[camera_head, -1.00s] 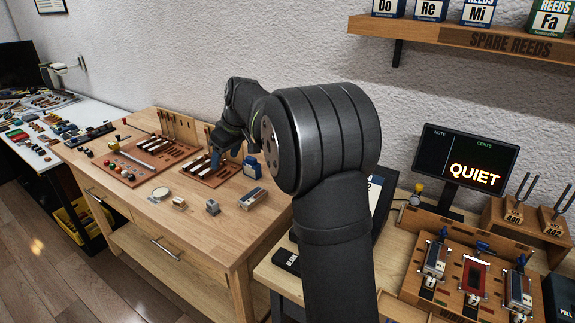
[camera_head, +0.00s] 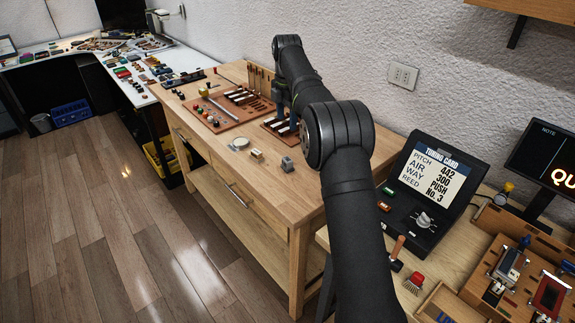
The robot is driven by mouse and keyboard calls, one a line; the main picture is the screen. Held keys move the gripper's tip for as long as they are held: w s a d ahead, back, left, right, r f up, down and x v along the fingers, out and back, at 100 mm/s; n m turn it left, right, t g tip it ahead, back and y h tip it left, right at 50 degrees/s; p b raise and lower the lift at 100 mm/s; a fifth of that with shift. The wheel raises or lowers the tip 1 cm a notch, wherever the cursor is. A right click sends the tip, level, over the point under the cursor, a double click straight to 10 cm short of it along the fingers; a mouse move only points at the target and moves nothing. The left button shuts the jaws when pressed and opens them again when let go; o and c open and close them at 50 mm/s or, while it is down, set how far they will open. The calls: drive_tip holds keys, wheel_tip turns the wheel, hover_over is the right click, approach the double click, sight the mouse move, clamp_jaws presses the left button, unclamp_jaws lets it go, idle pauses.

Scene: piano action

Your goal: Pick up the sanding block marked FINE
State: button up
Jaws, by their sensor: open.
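My gripper (camera_head: 289,122) is small and far off, pointing down over the bench beside the right-hand board, beyond the two blocks. It is open, with no object visible in it. My own arm hides the bench to the right of the grey block.
A brown tool board (camera_head: 217,122) and a smaller board (camera_head: 270,125) lie behind. A tuning card display (camera_head: 436,172) stands on the right bench. The floor in front is clear.

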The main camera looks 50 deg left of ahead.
hover_over(287, 159)
drive_tip(key=f, duration=1.1)
drive_tip(key=shift+s+d+f, duration=0.15)
drive_tip(key=shift+s+f, duration=0.05)
drive_tip(key=shift+s, duration=0.05)
drive_tip(key=shift+w+f, duration=0.15)
drive_tip(key=shift+f, duration=1.4)
drive_tip(key=shift+w+f, duration=0.1)
drive_tip(key=shift+f, duration=1.4)
drive_tip(key=c, duration=1.1)
